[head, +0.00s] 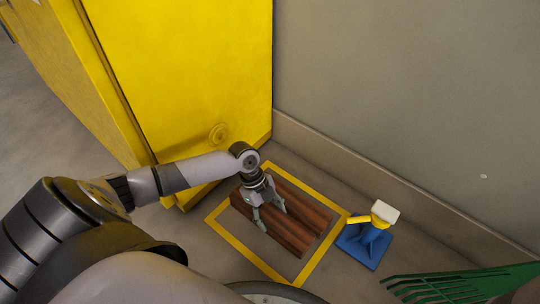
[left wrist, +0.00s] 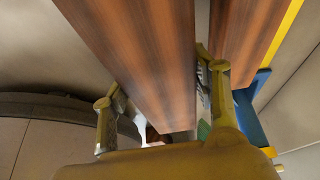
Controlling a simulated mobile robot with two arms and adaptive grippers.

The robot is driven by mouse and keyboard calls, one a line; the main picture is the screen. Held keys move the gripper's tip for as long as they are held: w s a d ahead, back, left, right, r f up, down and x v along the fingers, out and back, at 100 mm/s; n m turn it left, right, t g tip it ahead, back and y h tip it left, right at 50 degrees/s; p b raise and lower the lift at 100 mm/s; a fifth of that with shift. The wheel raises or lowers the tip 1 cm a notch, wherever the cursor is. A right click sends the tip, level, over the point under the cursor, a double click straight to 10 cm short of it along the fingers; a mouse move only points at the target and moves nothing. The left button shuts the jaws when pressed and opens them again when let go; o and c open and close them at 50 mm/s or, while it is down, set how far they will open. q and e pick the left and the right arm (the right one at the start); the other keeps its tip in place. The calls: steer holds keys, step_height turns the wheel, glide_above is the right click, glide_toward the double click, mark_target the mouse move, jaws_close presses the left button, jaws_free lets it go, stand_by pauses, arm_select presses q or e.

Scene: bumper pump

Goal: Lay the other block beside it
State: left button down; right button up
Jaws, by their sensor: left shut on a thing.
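Two reddish-brown wooden blocks lie roughly parallel inside a yellow floor outline (head: 236,246) in the head view. My left gripper (head: 270,215) is over the nearer block (head: 291,241) and shut on it, with a finger on each side. The left wrist view shows this block (left wrist: 150,60) between the fingers. The farther block (head: 314,214) lies beside it toward the wall, with a narrow gap, and it also shows in the left wrist view (left wrist: 243,38). The gripper hides part of both blocks. My right gripper is not in view.
A blue dustpan-like thing (head: 362,248) with a yellow and white part stands just right of the outline. A green rake-like head (head: 450,285) is at the lower right. A yellow cabinet (head: 180,80) and a grey wall (head: 410,100) stand behind.

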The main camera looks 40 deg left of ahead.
arm_select(q)
steer(key=shift+f+b, duration=0.65)
steer(key=shift+f, duration=0.6)
step_height(320, 180, down, 4)
steer(key=shift+r+b, duration=0.25)
steer(key=shift+b, duration=0.95)
steer(key=shift+r, duration=0.1)
steer(key=c, duration=0.6)
jaws_free()
